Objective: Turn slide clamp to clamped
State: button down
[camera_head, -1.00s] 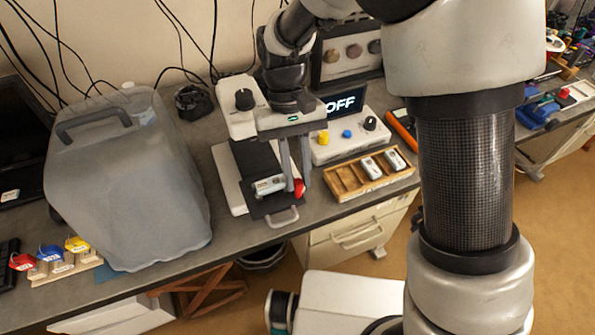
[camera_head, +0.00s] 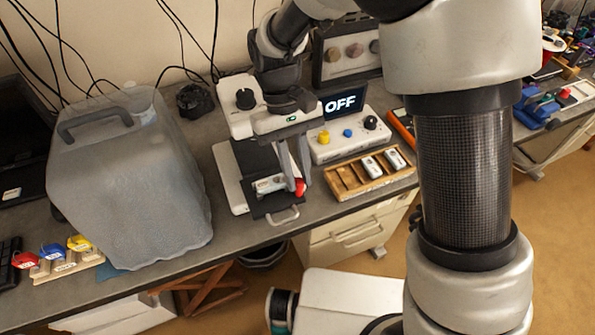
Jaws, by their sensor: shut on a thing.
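The slide clamp is part of a white machine (camera_head: 229,178) with a black knob (camera_head: 244,99) and a black slide plate (camera_head: 256,160). A red knob (camera_head: 300,187) shows at the right front of the slide, beside a small silver-white block (camera_head: 269,184). My gripper (camera_head: 294,185) points down over the front of the machine, its fingers shut at the red knob. The fingers hide part of the knob, and the clamp's exact position is hard to tell.
A control box (camera_head: 335,144) with a screen reading OFF stands to the right. A wooden tray (camera_head: 347,187) with two small white blocks lies before it. A large translucent jug (camera_head: 130,190) stands to the left. A handle (camera_head: 284,216) sticks out at the machine's front.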

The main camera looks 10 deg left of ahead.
jog(key=shift+n, duration=0.4)
dwell(3.1)
jog(key=c, duration=1.6)
grip_release()
jog(key=shift+c, duration=0.2)
jog(key=v, duration=1.7)
jog(key=shift+a, duration=0.3)
jog(key=shift+r, duration=0.1)
